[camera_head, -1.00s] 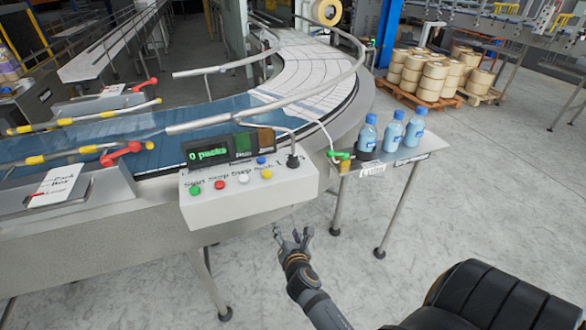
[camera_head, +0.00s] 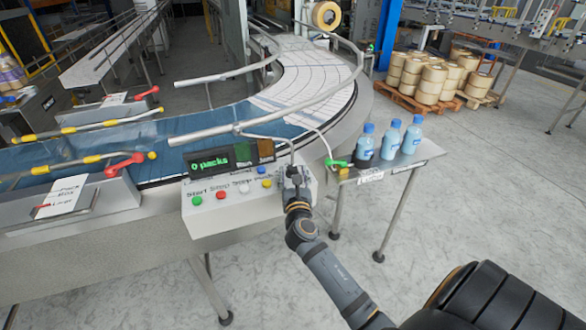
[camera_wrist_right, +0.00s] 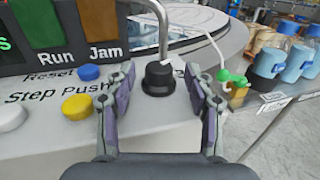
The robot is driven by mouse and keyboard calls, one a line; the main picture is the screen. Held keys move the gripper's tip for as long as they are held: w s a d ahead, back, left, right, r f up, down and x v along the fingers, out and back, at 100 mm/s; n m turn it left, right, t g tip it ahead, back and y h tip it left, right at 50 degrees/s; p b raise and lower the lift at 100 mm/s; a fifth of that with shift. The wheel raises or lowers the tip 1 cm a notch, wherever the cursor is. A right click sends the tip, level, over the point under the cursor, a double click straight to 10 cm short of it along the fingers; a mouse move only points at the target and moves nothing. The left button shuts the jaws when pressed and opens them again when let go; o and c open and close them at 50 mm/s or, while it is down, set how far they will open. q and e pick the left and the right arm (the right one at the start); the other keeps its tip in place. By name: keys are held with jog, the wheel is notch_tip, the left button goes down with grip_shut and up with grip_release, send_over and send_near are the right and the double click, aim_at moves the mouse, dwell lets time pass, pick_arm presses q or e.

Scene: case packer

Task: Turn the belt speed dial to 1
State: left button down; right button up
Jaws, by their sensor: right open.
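The belt speed dial (camera_wrist_right: 159,77) is a black knob with a light mark on top, at the right end of the white control box (camera_head: 235,210). In the right wrist view it stands between the two fingers of my right gripper (camera_wrist_right: 163,92), which is open, with a gap on each side. In the head view my right gripper (camera_head: 292,178) is over the right end of the box and hides the dial. The dial's scale numbers cannot be read. My left gripper is not in view.
A display (camera_head: 220,159) reads "0 packs" behind green, red, white, yellow and blue buttons. A yellow button (camera_wrist_right: 77,107) is close left of the fingers. A bent metal rail (camera_head: 262,136) rises behind. Several blue bottles (camera_head: 390,142) stand on a shelf at right.

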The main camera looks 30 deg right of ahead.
jog(key=shift+w+d, duration=0.2)
jog(key=shift+w, duration=0.35)
jog(key=shift+c, duration=0.2)
grip_shut()
jog(key=shift+d+r+n+t+y+p, duration=0.2)
jog(key=shift+n+t+y+p, duration=0.2)
jog(key=shift+n+y+p, duration=0.5)
jog(key=shift+s+f+n+t+y+p, duration=0.1)
jog(key=shift+n+t+y+p, duration=0.4)
jog(key=shift+y, duration=0.6)
jog(key=shift+d+f+n+y+b, duration=0.15)
jog(key=shift+n+y+b, duration=0.25)
jog(key=shift+n+y, duration=0.2)
jog(key=shift+f+n+y+b, duration=0.1)
jog(key=shift+n+y+b, duration=0.55)
jog(key=shift+y, duration=0.45)
jog(key=n+y+b, duration=0.1)
jog(key=b, duration=0.2)
jog(key=n+y+b, duration=0.1)
jog(key=y+b, duration=0.1)
jog(key=b, duration=0.2)
jog(key=shift+d, duration=0.25)
jog(key=shift+r+y+b, duration=0.25)
jog(key=shift+y+b, duration=0.15)
jog(key=shift+b, duration=0.4)
